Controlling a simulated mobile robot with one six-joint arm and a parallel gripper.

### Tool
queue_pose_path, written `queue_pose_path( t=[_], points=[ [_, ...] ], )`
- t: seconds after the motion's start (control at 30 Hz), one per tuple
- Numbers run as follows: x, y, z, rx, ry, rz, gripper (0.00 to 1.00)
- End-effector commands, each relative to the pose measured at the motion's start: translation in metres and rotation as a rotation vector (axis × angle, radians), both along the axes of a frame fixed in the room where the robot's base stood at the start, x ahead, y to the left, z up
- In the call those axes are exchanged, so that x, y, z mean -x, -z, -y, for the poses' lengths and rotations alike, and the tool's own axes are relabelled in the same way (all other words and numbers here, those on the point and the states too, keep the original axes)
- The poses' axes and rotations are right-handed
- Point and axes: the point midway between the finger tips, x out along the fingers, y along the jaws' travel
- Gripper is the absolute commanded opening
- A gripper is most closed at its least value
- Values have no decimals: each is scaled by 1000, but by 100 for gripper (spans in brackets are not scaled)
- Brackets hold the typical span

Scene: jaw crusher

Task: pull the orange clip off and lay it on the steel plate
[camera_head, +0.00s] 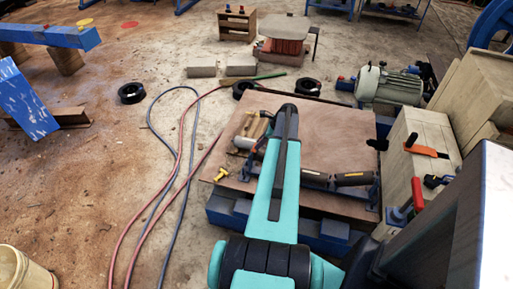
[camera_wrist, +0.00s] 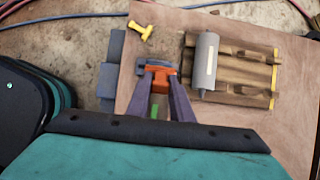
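In the wrist view the orange clip (camera_wrist: 160,78) sits right at the fingertips of my gripper (camera_wrist: 161,83). A grey-blue piece (camera_wrist: 152,66) lies at its far side. One finger is on each side of the clip's near part. There is a gap between the fingers, with something green (camera_wrist: 156,111) in it. I cannot tell whether the fingers press on the clip. The brown plate (camera_head: 340,125), seemingly the steel plate, extends under and around this spot; it also shows in the wrist view (camera_wrist: 298,120). In the head view my arm hides the gripper and the clip.
A grooved wooden block (camera_wrist: 235,87) with a grey cylinder (camera_wrist: 206,65) lies right of my gripper in the wrist view. A yellow T-shaped piece (camera_wrist: 143,30) lies near the plate's edge. An orange-handled tool (camera_head: 424,150) rests on wooden crates. Bare plate shows at the upper right.

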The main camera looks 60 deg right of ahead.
Motion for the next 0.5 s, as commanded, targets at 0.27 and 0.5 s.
queue_pose_path(
  t=[0.27, 0.5],
  points=[
    [2, -4, 1, 0, 0, 0, 0],
    [5, -9, 2, 0, 0, 0, 0]
  ],
)
